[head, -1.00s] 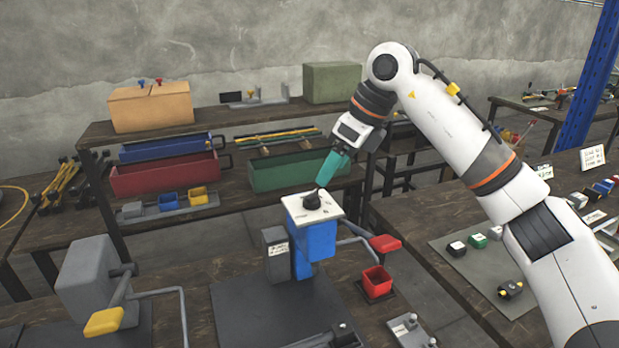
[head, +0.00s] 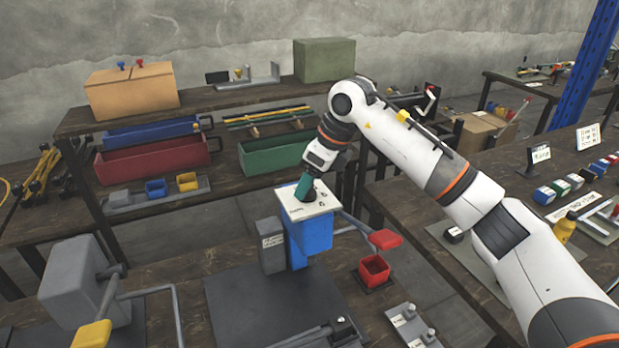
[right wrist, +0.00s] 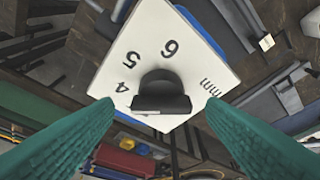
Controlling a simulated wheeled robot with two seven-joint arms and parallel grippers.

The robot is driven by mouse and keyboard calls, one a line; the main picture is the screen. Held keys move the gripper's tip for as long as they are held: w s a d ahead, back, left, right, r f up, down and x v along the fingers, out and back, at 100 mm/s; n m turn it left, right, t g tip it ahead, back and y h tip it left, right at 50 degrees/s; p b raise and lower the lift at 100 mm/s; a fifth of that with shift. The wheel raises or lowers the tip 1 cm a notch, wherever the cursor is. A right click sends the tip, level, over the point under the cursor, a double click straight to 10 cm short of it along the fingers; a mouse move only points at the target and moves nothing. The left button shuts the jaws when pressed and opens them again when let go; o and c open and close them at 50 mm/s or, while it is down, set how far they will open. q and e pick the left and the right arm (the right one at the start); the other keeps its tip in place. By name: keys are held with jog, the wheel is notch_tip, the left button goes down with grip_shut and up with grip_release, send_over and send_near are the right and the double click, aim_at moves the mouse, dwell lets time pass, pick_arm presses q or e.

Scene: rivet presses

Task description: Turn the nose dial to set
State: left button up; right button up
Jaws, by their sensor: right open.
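The rivet press (head: 312,237) has a blue body and a white plate (head: 322,206) on top. The plate shows in the right wrist view (right wrist: 205,62) with the marks 4, 5, 6 and mm. The black nose dial (right wrist: 160,92) has a raised grip bar and sits on the plate. In the head view the gripper mostly hides it. My right gripper (head: 304,188) is at the dial from above. In the right wrist view its green fingers (right wrist: 158,108) are open, one on each side of the dial, with gaps visible. My left gripper is not in view.
A red bin (head: 374,270) and a red-handled lever (head: 384,239) stand right of the press. A grey press with a yellow handle (head: 92,334) is at the front left. Shelves with red (head: 150,172) and green trays (head: 262,158) are behind.

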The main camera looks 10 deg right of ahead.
jog(key=shift+w+a+f, duration=0.1)
jog(key=shift+a+f, duration=0.05)
jog(key=shift+f, duration=0.4)
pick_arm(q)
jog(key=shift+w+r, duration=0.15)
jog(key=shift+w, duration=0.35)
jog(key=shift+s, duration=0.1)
pick_arm(e)
jog(key=shift+c, duration=1)
jog(key=c, duration=0.8)
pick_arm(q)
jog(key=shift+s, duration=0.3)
